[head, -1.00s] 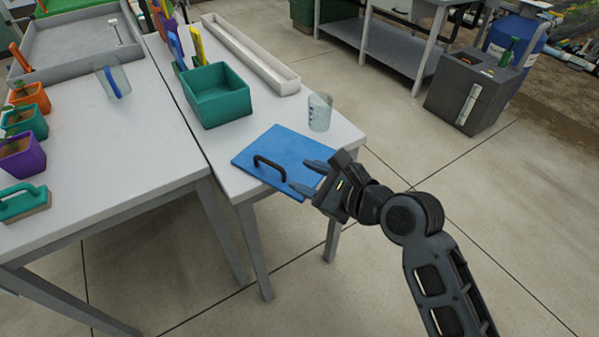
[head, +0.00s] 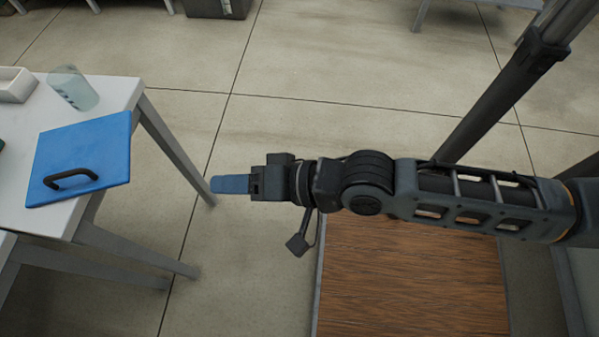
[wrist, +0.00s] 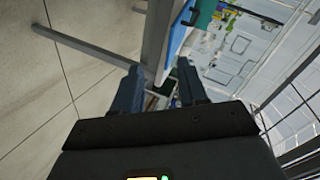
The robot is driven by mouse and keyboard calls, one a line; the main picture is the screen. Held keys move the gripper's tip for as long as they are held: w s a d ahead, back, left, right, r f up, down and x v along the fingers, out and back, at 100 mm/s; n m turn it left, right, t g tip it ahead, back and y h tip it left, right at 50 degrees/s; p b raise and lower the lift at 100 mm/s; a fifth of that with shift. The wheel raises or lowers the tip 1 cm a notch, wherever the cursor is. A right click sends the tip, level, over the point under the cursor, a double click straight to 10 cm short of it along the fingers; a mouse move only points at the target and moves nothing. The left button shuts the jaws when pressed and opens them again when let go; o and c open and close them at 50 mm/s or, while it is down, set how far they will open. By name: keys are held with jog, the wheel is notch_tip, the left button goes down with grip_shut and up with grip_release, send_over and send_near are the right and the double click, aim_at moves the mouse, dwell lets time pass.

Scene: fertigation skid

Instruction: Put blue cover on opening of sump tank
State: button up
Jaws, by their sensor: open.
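The blue cover (head: 88,150) is a flat square plate with a black arched handle (head: 70,181). It lies on the corner of the white table in the head view, with its right edge over the table's edge. My gripper (head: 218,185) is out over the floor to the right of the cover, apart from it, pointing left. In the wrist view my gripper (wrist: 160,90) shows two fingers spread apart with nothing between them. A blue edge of the cover (wrist: 178,32) shows beyond the fingers there. The sump tank and its opening cannot be made out in the current views.
A clear measuring beaker (head: 74,88) stands behind the cover on the table (head: 118,92). A white trough end (head: 14,84) is at the far left. Table legs (head: 168,135) stand between my gripper and the cover.

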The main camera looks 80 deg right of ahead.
jog(key=s+r+n, duration=0.2)
jog(key=s+n, duration=0.3)
jog(key=s, duration=0.1)
jog(key=shift+s+a+r+n, duration=0.2)
jog(key=shift+s+a+n, duration=0.05)
jog(key=shift+s+n, duration=0.05)
jog(key=s+r+n, duration=0.1)
jog(key=s+n, duration=0.1)
jog(key=s+r+n, duration=0.2)
jog(key=n, duration=0.1)
jog(key=s+r+n, duration=0.2)
jog(key=n, duration=0.1)
jog(key=shift+s+a+t, duration=0.15)
jog(key=shift+a+t, duration=0.25)
